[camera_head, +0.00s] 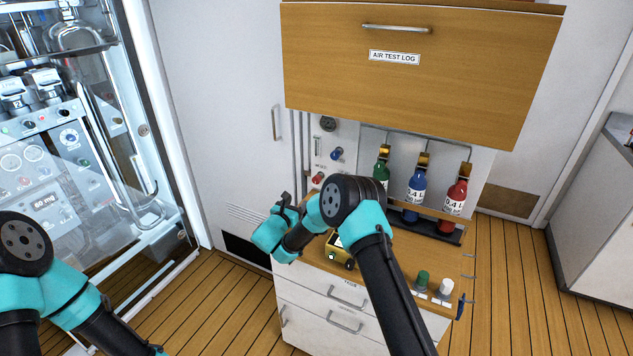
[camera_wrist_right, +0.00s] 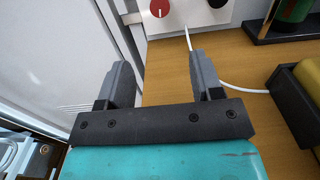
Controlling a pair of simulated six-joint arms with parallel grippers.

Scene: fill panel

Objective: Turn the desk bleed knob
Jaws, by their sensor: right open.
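A small panel (camera_head: 345,140) at the back of the wooden desk carries a blue knob (camera_head: 337,153) and, below it, a red knob (camera_head: 318,178). Their labels are too small to read, so I cannot tell which is the bleed knob. The right wrist view shows a red knob (camera_wrist_right: 159,8) with a white mark and part of a dark knob (camera_wrist_right: 217,2) at its top edge. My right gripper (camera_wrist_right: 160,65) is open and empty, its fingers pointing toward the panel, apart from the knobs. It shows at the desk's left side (camera_head: 284,205). My left gripper is out of view.
Green (camera_head: 381,170), blue (camera_head: 415,189) and red (camera_head: 454,200) bottles stand in a rack right of the panel. A yellow device (camera_head: 340,250) sits on the desk with a white hose (camera_wrist_right: 240,88) nearby. A wooden flap (camera_head: 420,80) overhangs above. Glass equipment stands left.

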